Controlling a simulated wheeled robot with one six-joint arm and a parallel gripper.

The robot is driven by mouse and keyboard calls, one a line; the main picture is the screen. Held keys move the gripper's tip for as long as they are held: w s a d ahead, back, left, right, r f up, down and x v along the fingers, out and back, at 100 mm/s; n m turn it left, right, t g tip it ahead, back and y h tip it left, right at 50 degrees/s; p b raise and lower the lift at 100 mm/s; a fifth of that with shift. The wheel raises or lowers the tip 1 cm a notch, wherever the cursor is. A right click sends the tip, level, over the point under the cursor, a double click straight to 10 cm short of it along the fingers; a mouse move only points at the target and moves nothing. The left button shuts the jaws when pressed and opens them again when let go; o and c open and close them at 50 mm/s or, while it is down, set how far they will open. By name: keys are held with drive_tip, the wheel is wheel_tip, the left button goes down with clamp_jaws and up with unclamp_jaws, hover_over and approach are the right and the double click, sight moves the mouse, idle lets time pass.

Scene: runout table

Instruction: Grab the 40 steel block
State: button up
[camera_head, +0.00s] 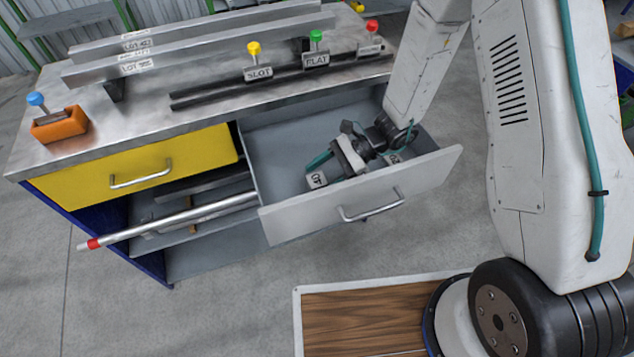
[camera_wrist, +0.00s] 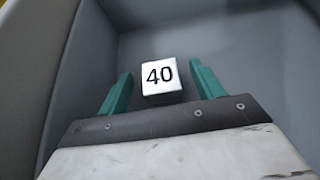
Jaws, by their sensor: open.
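The steel block marked 40 (camera_wrist: 161,77) lies on the floor of the open grey drawer. In the head view the block (camera_head: 317,180) shows its 40 label near the drawer's front left part. My gripper (camera_head: 322,164) reaches down into the drawer. In the wrist view its two green fingers (camera_wrist: 160,85) are open, one to each side of the block, with a gap on both sides. The block appears just ahead of or between the fingertips; the exact depth cannot be told.
A yellow drawer (camera_head: 95,186) is shut on the left. A red-tipped rod (camera_head: 170,219) sticks out below.

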clamp_jaws()
drive_tip(key=shift+r, duration=0.15)
